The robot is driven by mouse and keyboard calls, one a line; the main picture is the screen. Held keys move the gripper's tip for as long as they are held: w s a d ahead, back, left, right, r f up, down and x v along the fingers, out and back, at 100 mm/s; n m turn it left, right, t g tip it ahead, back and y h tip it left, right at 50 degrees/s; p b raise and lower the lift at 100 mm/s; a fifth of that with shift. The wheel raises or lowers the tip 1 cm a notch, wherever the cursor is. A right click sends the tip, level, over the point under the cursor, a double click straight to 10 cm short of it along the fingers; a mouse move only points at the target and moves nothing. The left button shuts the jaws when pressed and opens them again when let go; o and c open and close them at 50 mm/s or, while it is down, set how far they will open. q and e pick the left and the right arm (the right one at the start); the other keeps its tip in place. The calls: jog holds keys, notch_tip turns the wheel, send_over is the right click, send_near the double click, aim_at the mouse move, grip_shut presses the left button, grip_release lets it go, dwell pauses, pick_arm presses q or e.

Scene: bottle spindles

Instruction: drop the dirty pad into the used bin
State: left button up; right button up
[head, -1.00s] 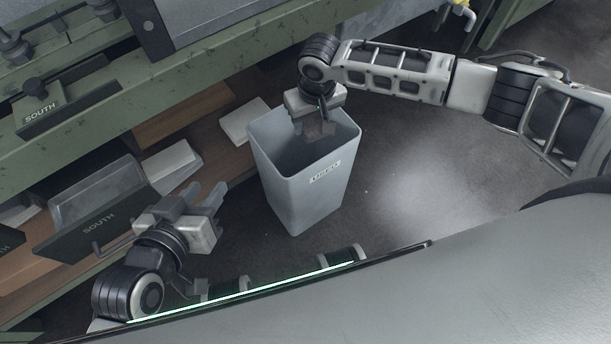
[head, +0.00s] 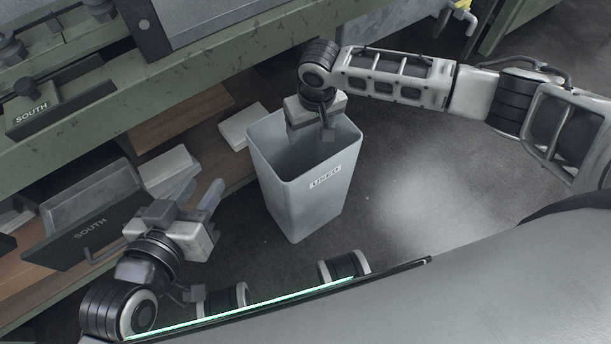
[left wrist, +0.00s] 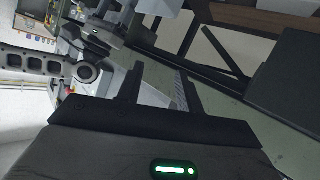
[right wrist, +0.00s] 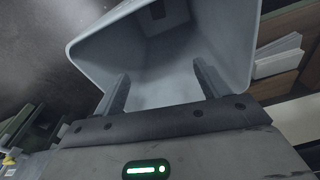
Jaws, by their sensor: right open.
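The used bin (head: 305,200) is a tall grey open-topped container labelled USED, upright on the floor. My right gripper (head: 311,130) is at the bin's mouth, pointing down into it, with its fingers apart and nothing between them. The right wrist view shows the bin's inner wall (right wrist: 170,75) beyond the fingers. A small grey patch (right wrist: 158,12) on the dark floor deep inside the bin looks like the dirty pad, though it is too small to be sure. My left gripper (head: 190,205) is open and empty, left of the bin.
A pale block (head: 168,170) and another pale block (head: 241,125) lie on the brown lower shelf. The green bench (head: 190,75) runs above. The floor right of the bin is clear.

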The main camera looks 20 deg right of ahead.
pick_arm(q)
jog(key=a+f+g+p, duration=0.1)
jog(key=p, duration=0.2)
jog(key=s+a+f+g+y+p, duration=0.1)
jog(key=p, duration=0.2)
jog(key=shift+f+g+y, duration=0.2)
jog(key=shift+g+y, duration=0.1)
jog(key=shift+g, duration=0.1)
pick_arm(e)
notch_tip(320, 180, up, 16)
jog(key=s, duration=0.1)
jog(key=shift+s+d+f, duration=0.15)
jog(key=shift+s, duration=0.25)
